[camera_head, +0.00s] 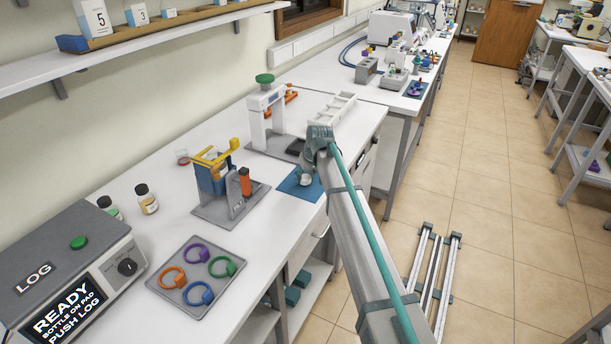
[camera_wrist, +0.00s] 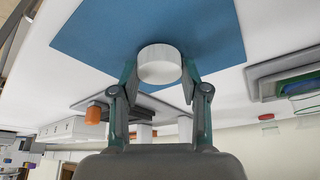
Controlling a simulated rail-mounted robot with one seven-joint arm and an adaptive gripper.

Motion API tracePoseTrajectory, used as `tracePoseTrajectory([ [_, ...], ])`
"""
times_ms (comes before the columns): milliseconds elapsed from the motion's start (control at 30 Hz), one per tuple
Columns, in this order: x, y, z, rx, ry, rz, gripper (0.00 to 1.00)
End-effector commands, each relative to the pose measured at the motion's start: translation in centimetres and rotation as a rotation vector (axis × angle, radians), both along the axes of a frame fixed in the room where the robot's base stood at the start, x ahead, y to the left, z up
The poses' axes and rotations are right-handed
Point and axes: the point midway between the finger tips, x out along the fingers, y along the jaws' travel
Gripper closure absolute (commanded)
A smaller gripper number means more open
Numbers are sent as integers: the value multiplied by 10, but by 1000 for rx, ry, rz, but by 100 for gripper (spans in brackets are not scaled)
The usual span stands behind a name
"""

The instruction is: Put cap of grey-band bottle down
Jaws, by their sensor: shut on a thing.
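A white round cap (camera_wrist: 160,62) sits between the two fingertips of my gripper (camera_wrist: 160,74) in the wrist view, with the fingers shut on its sides. Behind it is a blue mat (camera_wrist: 95,30). In the head view my gripper (camera_head: 307,171) is over the blue mat (camera_head: 290,187) near the bench's front edge, and a small white shape, the cap (camera_head: 305,180), shows at its tip. I cannot tell whether the cap touches the mat. My arm hides part of the mat. I cannot make out a grey-band bottle.
Two small bottles, one (camera_head: 147,199) and another (camera_head: 108,206), stand at the left. A yellow-and-blue fixture (camera_head: 212,170), a white press stand (camera_head: 267,115) and a white tray (camera_head: 333,110) are nearby. A grey tray (camera_head: 188,306) holds several coloured rings. A LOG box (camera_head: 60,255) is front left.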

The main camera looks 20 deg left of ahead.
Motion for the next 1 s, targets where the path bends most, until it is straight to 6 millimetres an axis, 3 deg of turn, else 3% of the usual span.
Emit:
tracePoseTrajectory([
  [433, 0, 0, -9, 1, -1, 0, 68],
  [467, 0, 0, -8, 1, -1, 0, 50],
  [600, 0, 0, -8, 1, -1, 0, 30],
  [1000, -1, -1, -2, 1, -1, 0, 30],
])
